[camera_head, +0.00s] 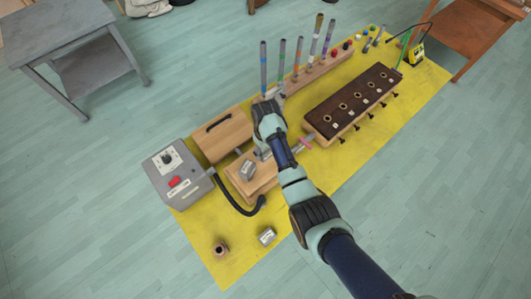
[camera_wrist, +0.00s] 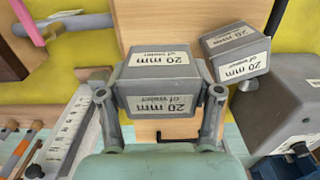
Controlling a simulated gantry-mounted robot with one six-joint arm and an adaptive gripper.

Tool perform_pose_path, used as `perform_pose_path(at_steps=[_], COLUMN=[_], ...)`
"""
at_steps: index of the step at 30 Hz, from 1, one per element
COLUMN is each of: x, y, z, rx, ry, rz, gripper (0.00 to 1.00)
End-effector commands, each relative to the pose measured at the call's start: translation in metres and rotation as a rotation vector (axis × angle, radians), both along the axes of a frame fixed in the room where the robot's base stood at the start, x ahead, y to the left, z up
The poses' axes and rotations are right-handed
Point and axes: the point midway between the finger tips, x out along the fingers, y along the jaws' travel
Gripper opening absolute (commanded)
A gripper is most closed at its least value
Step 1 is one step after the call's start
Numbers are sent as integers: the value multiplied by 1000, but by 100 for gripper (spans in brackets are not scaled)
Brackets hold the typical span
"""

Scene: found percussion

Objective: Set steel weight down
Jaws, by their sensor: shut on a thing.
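My gripper (camera_wrist: 160,93) is shut on a grey steel weight (camera_wrist: 165,75) labelled "20 mm of water", with one finger on each side. In the head view my arm largely hides it; a grey piece beside the arm (camera_head: 261,154) seems to be part of the grip. The held weight is over the pale wooden board (camera_head: 264,186); I cannot tell whether it touches. A second grey weight (camera_wrist: 235,52) with the same label rests on the board, right beside the held one in the wrist view; it also shows in the head view (camera_head: 247,171). A third labelled block (camera_head: 267,236) sits on the mat.
A grey box with a dial (camera_head: 176,174) stands left of the board, with a black hose (camera_head: 233,200). A wooden box with a handle (camera_head: 220,133) is behind. Upright pipes (camera_head: 297,58) and a dark-topped chest (camera_head: 351,103) stand right. The yellow mat (camera_head: 225,270) has bare room in front.

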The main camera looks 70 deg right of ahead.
Motion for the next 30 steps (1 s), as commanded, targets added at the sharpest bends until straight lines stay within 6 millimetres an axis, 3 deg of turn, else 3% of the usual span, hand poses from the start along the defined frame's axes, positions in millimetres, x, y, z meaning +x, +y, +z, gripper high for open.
perform_pose_path(at_steps=[6,13,25,26,27,30], x=[1,0,1,0,0,0], y=[-1,0,-1,0,0,0], z=[-9,-45,-51,-51,-51,-51], rx=[-2,0,-2,0,0,0], ry=[-1,-1,-1,0,0,0], rz=[0,0,0,0,0,0], gripper=[0,0,0,67,74,75])
